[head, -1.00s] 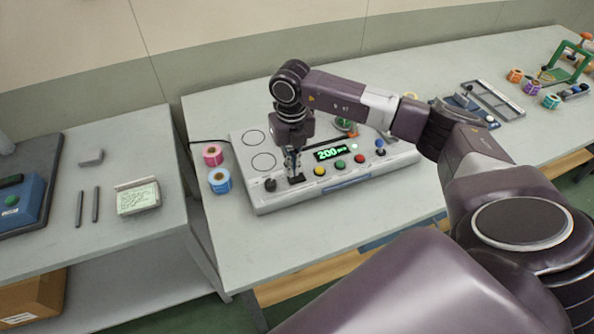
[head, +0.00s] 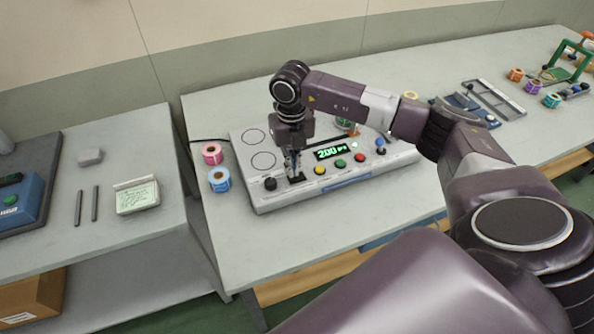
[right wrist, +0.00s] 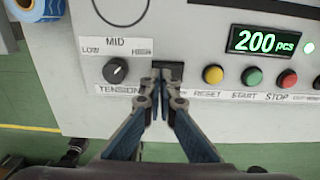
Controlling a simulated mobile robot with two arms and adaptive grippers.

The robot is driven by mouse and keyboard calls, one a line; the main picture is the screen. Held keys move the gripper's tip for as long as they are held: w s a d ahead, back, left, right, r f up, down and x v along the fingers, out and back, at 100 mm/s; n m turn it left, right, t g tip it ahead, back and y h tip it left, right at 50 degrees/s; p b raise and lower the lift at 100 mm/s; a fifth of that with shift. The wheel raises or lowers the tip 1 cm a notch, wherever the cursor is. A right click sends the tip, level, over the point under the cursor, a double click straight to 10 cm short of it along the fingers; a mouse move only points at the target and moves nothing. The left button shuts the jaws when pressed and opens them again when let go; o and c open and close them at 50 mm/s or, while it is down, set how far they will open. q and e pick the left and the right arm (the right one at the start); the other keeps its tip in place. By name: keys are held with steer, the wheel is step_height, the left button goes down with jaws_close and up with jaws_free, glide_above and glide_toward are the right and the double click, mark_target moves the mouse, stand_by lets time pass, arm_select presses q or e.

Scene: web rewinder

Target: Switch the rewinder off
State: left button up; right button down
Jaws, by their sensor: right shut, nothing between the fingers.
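The rewinder (head: 262,199) is a pale grey machine on the long table. Its lit green display (right wrist: 263,42) reads 200 pcs, and a small round lamp (right wrist: 287,50) beside it glows green. My right gripper (right wrist: 163,84) is shut and empty, pointing down at a black switch (right wrist: 173,70) on the panel. The switch sits between the tension knob (right wrist: 115,71) and the yellow reset button (right wrist: 213,74). The fingertips overlap the switch's lower part; I cannot tell whether they touch it. The fingers partly hide it and its label. My left gripper is not in view.
The green start button (right wrist: 251,76) and red stop button (right wrist: 290,80) lie right of the yellow one. Pink (head: 212,154) and blue (head: 219,180) rolls stand left of the machine. A gap separates the left table (head: 150,235). The table front is clear.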

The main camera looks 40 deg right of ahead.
steer(key=shift+f+b, duration=0.55)
steer(key=shift+f, duration=0.3)
steer(key=shift+r, duration=0.1)
steer(key=shift+r+p, duration=2.3)
steer(key=shift+r, duration=1.2)
